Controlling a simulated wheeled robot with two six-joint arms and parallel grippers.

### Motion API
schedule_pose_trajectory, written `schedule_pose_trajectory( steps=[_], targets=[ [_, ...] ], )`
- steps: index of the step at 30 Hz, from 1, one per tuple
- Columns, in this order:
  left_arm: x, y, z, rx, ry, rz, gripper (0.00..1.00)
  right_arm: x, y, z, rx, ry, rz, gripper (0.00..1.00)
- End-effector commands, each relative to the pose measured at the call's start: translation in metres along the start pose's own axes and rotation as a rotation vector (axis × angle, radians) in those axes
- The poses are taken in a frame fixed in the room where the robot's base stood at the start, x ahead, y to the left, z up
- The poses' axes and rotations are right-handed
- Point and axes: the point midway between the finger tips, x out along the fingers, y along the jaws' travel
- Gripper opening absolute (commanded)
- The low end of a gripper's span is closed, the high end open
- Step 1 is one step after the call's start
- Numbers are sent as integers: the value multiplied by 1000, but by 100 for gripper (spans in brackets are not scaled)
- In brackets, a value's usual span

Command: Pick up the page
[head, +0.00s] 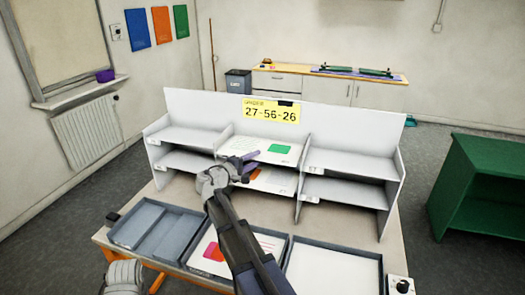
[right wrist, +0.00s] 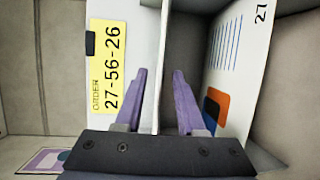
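A white page with a green patch (head: 279,149) lies in the upper middle compartment of the white sorting shelf (head: 180,105). Another page with an orange patch (head: 284,182) lies in the compartment below, partly hidden by my gripper. My right gripper (head: 250,165) is at the front of these middle compartments. In the right wrist view its purple fingers (right wrist: 165,100) are apart, with a thin white edge between them; I cannot tell whether it is page or shelf. A lined sheet with orange and dark shapes (right wrist: 228,75) shows beside the right-hand finger.
A yellow order card, 27-56-26 (head: 271,110), is on the shelf's back panel. In front are an empty-looking grey tray (head: 118,241), a middle tray with a printed page (head: 207,243), and a right tray with a white sheet (head: 335,275). Shelf dividers stand close to my right gripper.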

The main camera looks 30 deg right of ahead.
Motion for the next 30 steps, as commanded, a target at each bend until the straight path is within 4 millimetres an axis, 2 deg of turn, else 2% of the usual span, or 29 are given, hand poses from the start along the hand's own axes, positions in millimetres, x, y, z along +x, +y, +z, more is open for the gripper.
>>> schedule_pose_trajectory(
  steps=[5,16,30],
  targets=[
    [0,0,0,0,0,0,37,0,0,0,0,0,0,39],
    [0,0,0,0,0,0,37,0,0,0,0,0,0,0],
    [0,0,0,0,0,0,37,0,0,0,0,0,-1,0]
  ],
)
